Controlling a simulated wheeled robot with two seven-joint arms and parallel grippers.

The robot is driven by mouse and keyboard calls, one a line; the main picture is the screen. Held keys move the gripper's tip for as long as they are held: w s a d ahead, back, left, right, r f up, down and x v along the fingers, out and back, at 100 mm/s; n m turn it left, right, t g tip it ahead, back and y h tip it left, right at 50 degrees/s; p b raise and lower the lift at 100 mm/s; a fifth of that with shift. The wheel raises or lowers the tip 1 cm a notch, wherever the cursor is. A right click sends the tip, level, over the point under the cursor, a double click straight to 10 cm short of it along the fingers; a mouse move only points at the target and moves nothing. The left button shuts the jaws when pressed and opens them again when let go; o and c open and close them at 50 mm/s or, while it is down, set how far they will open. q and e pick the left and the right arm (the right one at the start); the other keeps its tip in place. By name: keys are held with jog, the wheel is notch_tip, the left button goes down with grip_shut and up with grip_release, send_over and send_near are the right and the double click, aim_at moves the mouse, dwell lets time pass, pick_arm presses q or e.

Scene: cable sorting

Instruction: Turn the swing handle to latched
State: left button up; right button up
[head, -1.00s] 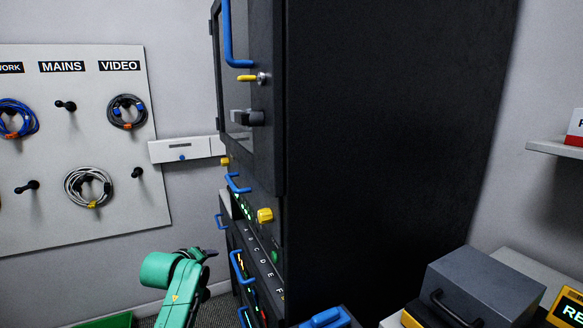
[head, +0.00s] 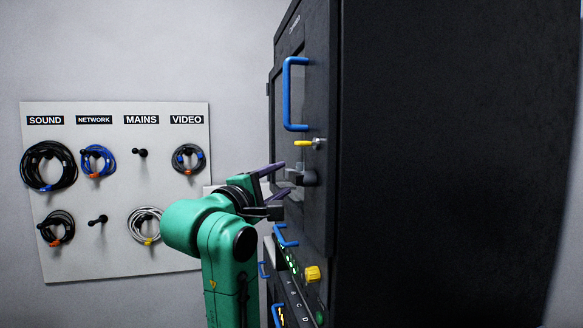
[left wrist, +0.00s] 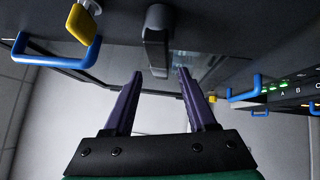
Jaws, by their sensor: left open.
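The swing handle (head: 303,177) is a dark grey lever on the black cabinet's door, below a yellow key (head: 303,143) in a lock. In the left wrist view the handle (left wrist: 156,42) stands out from the door just beyond my fingertips, roughly in line with the gap between them. My left gripper (head: 277,183) is open and empty, its purple-grey fingers pointing at the handle from the left. The fingers also show in the left wrist view (left wrist: 158,75). They appear apart from the handle. My right gripper is not in view.
A blue door handle (head: 288,95) sits above the lock. Lower on the cabinet (head: 420,160) are blue pull handles, a yellow knob (head: 313,274) and lit panels. A pegboard (head: 115,245) with coiled cables hangs on the wall at left. Free room lies left of the cabinet.

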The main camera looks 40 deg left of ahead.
aim_at(287, 177)
pick_arm(q)
jog(key=x, duration=0.4)
jog(key=shift+w+a+p, duration=0.1)
jog(key=shift+w+p, duration=0.3)
grip_shut()
dwell(1.0)
